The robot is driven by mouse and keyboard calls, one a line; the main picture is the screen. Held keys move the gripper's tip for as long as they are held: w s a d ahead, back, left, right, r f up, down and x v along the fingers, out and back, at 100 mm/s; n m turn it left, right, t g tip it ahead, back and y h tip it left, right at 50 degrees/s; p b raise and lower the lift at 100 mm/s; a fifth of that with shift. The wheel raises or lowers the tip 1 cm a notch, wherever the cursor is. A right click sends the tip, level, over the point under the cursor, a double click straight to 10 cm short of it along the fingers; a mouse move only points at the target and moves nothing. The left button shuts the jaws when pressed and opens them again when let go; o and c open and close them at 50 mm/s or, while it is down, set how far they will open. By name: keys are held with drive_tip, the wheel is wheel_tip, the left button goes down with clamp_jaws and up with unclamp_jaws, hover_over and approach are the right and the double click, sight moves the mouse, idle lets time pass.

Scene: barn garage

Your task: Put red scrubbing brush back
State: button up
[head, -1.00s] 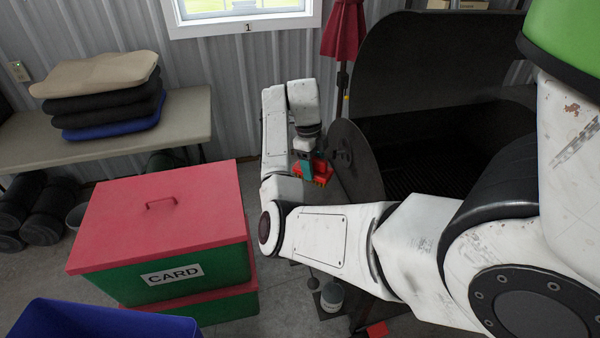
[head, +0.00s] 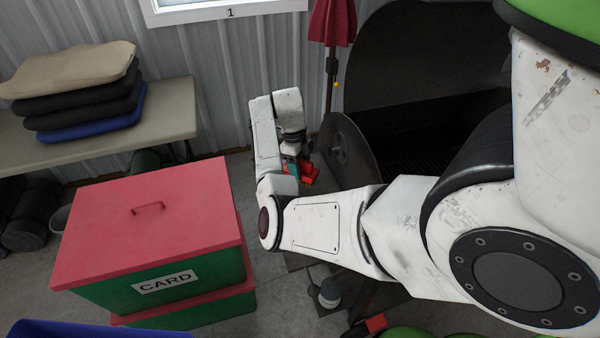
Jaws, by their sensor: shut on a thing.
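The red scrubbing brush (head: 308,174) shows as a small red shape at the end of my arm, left of the black grill's round end plate. My gripper (head: 293,168) is shut on the brush and holds it above the floor. Most of the fingers and part of the brush are hidden behind my arm's links, so the exact grip is hard to see.
A black grill (head: 347,156) with its lid raised stands right of my gripper. A green CARD box with a red lid (head: 150,215) stands at the left. Stacked cushions (head: 80,95) lie on a bench (head: 175,115) behind it. A small jar-like thing (head: 329,293) sits below my arm.

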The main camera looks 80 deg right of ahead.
drive_tip(key=shift+f, duration=1.5)
drive_tip(key=shift+f, duration=0.2)
drive_tip(key=o, duration=0.9)
drive_tip(key=shift+o, duration=0.2)
